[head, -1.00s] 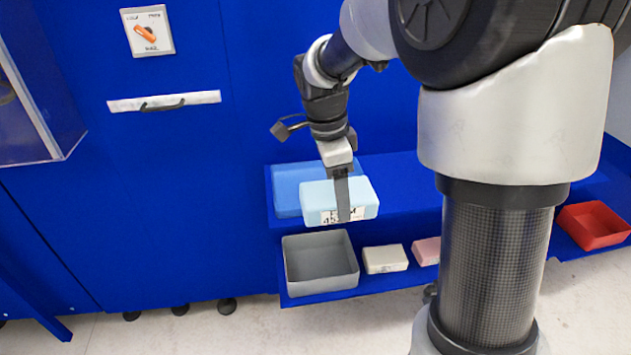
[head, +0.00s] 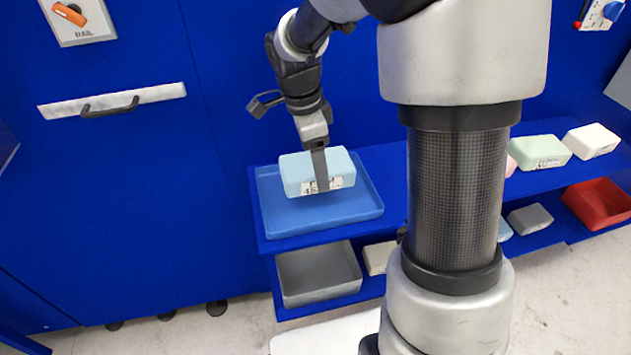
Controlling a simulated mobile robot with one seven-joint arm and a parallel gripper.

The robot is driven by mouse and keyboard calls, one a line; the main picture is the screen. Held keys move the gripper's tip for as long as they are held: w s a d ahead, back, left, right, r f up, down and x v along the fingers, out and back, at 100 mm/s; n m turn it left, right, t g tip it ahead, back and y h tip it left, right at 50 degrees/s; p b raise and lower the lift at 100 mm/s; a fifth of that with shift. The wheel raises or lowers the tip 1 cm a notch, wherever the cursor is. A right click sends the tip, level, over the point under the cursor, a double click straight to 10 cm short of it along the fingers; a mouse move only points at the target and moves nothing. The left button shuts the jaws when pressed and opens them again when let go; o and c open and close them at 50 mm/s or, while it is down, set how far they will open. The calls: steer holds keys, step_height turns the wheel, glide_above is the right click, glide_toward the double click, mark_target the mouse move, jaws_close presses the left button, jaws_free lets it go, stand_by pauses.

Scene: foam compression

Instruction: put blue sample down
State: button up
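The blue sample (head: 300,172) is a light blue foam block with a printed label on its front face. My gripper (head: 320,172) is shut on it, one dark finger showing across the front; the other finger is hidden behind the block. The block appears level over a blue tray (head: 350,212) on the upper shelf. I cannot tell whether its underside touches the tray floor or hangs just above it. The tray is otherwise empty where it shows.
A grey bin (head: 320,278) and a beige block (head: 378,257) are on the lower shelf. A green block (head: 540,152) and a white block (head: 591,140) lie on the upper shelf at right. A red bin (head: 600,205) is far right. My column hides the middle of the shelves.

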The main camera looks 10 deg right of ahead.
step_height(320, 180, down, 5)
steer(key=shift+f+b, duration=0.1)
steer(key=shift+b, duration=0.4)
steer(key=o, duration=1.1)
